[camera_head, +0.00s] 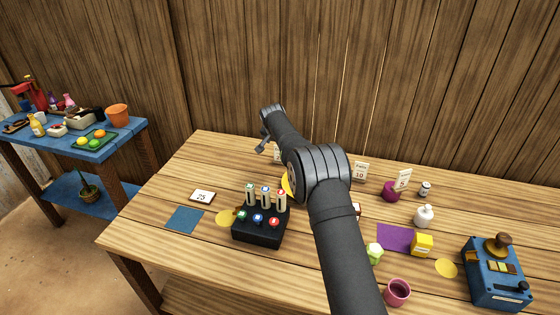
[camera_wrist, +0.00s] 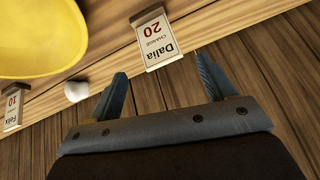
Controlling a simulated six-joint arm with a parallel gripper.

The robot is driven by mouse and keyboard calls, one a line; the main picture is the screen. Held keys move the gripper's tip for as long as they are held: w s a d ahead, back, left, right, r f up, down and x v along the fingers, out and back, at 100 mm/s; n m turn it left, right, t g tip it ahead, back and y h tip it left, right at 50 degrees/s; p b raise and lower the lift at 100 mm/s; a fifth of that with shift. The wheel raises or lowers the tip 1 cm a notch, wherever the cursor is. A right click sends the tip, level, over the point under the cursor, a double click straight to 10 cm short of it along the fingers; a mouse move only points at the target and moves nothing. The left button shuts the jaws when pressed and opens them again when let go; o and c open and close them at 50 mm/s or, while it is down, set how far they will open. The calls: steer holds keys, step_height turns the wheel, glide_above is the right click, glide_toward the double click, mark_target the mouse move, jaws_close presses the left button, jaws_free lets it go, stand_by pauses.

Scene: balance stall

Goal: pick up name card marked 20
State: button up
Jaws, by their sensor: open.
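The name card marked 20 (camera_wrist: 157,40) is white, with "Dalia" and "change" printed on it. It appears upside down in the wrist view, at the table's back edge. In the head view, a white card (camera_head: 277,154) shows partly behind my arm; its print is too small and covered to read. My gripper (camera_wrist: 162,68) is open, with the card just beyond and between its fingertips. The fingers appear apart from the card, and nothing is between them. In the head view my gripper (camera_head: 263,145) is over the back of the table, partly hidden by its own wrist.
A large yellow round thing (camera_wrist: 40,35) and a small white object (camera_wrist: 77,91) are close by. Another card marked 10 (camera_head: 360,171) stands right of my arm. A black block with upright tubes (camera_head: 258,236) is in front. A plank wall (camera_head: 300,60) rises behind the table.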

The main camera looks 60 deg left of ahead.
steer(key=x, duration=0.5)
steer(key=shift+s+d+f, duration=0.15)
steer(key=shift+s+d, duration=0.05)
steer(key=shift+s, duration=0.05)
steer(key=c, duration=1.4)
